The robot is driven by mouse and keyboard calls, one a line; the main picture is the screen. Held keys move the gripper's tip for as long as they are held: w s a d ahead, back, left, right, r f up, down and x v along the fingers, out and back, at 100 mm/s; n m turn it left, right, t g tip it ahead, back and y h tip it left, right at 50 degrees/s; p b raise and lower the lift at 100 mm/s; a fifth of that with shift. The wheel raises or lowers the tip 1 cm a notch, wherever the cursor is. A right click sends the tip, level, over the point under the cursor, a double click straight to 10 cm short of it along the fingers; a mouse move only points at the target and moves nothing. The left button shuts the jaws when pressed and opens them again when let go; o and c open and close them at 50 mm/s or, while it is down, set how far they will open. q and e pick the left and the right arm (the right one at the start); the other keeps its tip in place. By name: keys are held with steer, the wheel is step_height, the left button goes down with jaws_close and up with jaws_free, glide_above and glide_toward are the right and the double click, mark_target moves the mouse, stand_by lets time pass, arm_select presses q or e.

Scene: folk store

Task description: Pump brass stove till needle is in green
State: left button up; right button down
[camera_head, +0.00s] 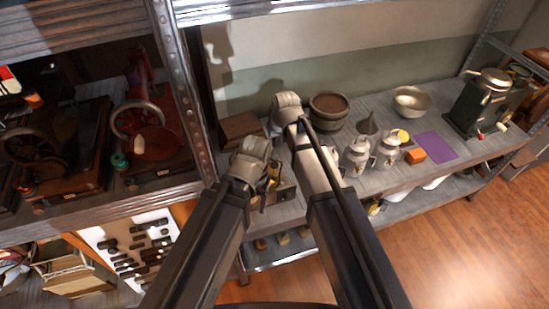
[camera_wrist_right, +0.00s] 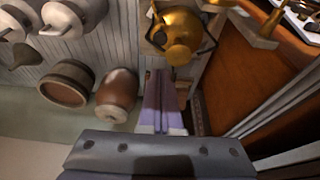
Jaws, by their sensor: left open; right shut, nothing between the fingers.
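The brass stove (camera_wrist_right: 181,36) shows in the right wrist view as a rounded golden body at the top, beside the tips of my right gripper. In the head view only a small golden part (camera_head: 273,172) shows, beside my left gripper; the rest is hidden by my arms. My right gripper (camera_wrist_right: 160,76) is shut and empty, its fingers close to the stove; I cannot tell whether they touch it. My left gripper (camera_head: 259,168) is open, low in front of the shelf by the stove. I cannot make out a gauge needle or a green zone.
A brown jar (camera_wrist_right: 117,95) is close to my right gripper. A metal post (camera_head: 185,90) rises at left.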

steer(key=shift+f, duration=0.1)
steer(key=b, duration=1.2)
glide_toward(274, 163)
steer(key=x, duration=0.5)
steer(key=shift+w+f+b, duration=0.1)
steer(key=shift+f+b, duration=0.5)
steer(key=shift+b, duration=0.2)
